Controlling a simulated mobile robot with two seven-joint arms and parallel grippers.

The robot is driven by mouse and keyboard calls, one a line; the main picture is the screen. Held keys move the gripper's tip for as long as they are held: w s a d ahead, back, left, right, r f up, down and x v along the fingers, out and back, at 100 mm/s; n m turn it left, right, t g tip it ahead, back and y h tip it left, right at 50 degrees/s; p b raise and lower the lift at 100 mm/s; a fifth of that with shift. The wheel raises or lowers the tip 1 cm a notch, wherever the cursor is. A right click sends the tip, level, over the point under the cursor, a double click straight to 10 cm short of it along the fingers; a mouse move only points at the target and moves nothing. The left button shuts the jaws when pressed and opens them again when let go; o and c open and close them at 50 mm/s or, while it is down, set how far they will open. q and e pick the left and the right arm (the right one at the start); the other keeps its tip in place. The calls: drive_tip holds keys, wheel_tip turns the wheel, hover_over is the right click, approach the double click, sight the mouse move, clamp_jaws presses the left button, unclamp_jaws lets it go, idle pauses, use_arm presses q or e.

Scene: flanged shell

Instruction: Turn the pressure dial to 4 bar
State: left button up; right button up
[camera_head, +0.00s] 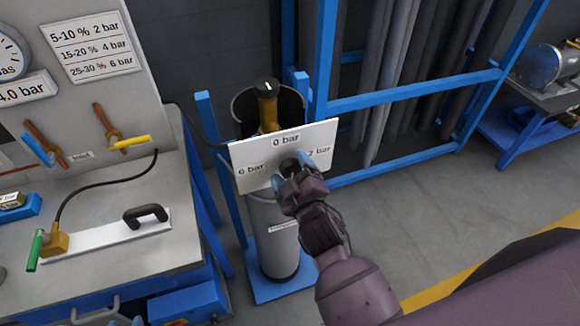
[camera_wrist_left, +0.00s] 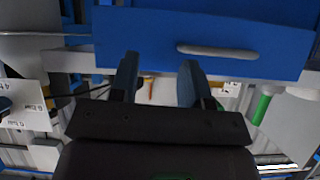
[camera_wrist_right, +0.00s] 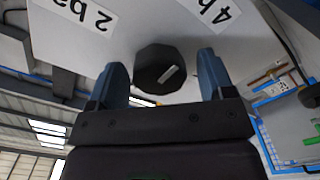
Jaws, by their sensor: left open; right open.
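The pressure dial is a dark faceted knob (camera_wrist_right: 160,68) with a light pointer mark, on a white plate (camera_head: 250,178). In the head view the plate reads 0 bar at the top, 6 bar at left and 2 bar at right; its lower part is hidden. In the right wrist view the mark on the knob points up and right, towards the "4 b" label (camera_wrist_right: 215,8). My right gripper (camera_head: 292,164) is open, its fingers on either side of the knob; contact is unclear. My left gripper (camera_wrist_left: 158,85) is open and empty, facing a blue drawer front; it is outside the head view.
A grey cylinder (camera_head: 268,235) with a brass valve (camera_head: 267,105) stands behind the plate on a blue base. A workbench (camera_head: 185,240) at left carries valves, a hose and a black-handled plate. A blue rack (camera_head: 420,95) with grey pipes stands right.

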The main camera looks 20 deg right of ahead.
drive_tip(key=s, duration=1)
drive_tip(key=shift+d+b, duration=0.15)
drive_tip(key=shift+b, duration=0.2)
drive_tip(key=shift+w, duration=0.1)
drive_tip(key=s+d+f+m+g, duration=0.3)
drive_tip(key=d+f, duration=0.3)
drive_tip(key=f, duration=0.2)
drive_tip(key=s+d+f+m+g, duration=0.3)
drive_tip(key=s+d+f+m, duration=0.1)
drive_tip(key=d+f, duration=0.3)
wheel_tip(320, 180, down, 2)
drive_tip(key=shift+s+f+m+h, duration=0.1)
drive_tip(key=shift+s+m+h, duration=0.25)
drive_tip(key=shift+m, duration=0.35)
